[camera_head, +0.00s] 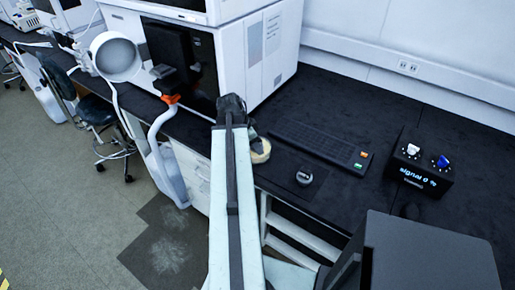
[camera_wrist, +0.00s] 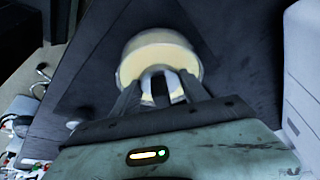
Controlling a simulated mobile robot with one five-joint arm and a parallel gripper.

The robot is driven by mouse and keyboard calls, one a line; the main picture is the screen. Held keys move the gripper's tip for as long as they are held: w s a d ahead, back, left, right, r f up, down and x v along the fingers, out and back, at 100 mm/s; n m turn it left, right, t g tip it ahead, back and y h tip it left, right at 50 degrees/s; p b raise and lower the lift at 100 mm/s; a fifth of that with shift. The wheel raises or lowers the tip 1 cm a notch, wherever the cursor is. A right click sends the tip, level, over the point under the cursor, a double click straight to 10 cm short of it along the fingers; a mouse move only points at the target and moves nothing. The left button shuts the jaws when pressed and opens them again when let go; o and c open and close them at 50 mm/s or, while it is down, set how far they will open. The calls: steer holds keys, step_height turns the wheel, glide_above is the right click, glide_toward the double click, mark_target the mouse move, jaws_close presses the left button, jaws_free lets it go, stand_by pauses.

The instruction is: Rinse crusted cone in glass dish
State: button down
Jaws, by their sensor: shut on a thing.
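A round dish (camera_head: 260,152) with cream-yellow contents sits on the dark bench, partly hidden behind my arm. It shows more fully in the wrist view (camera_wrist: 158,53), just beyond my fingertips. My gripper (camera_wrist: 160,80) is shut on a small pale piece (camera_wrist: 176,89), which I take to be the cone. The piece overlaps the near part of the dish in the wrist view. I cannot tell whether it touches the contents, and no crust can be made out. In the head view my gripper is mostly hidden by my arm.
A white instrument (camera_head: 262,45) stands behind the dish. A black keyboard (camera_head: 318,142) and a small round grey object (camera_head: 304,177) lie to the right. A black box (camera_head: 419,167) with white and blue knobs reads "signal 0 %". A chair (camera_head: 95,110) stands at left.

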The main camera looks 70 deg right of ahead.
steer(key=shift+r, duration=0.15)
step_height(320, 180, up, 10)
steer(key=p, duration=1)
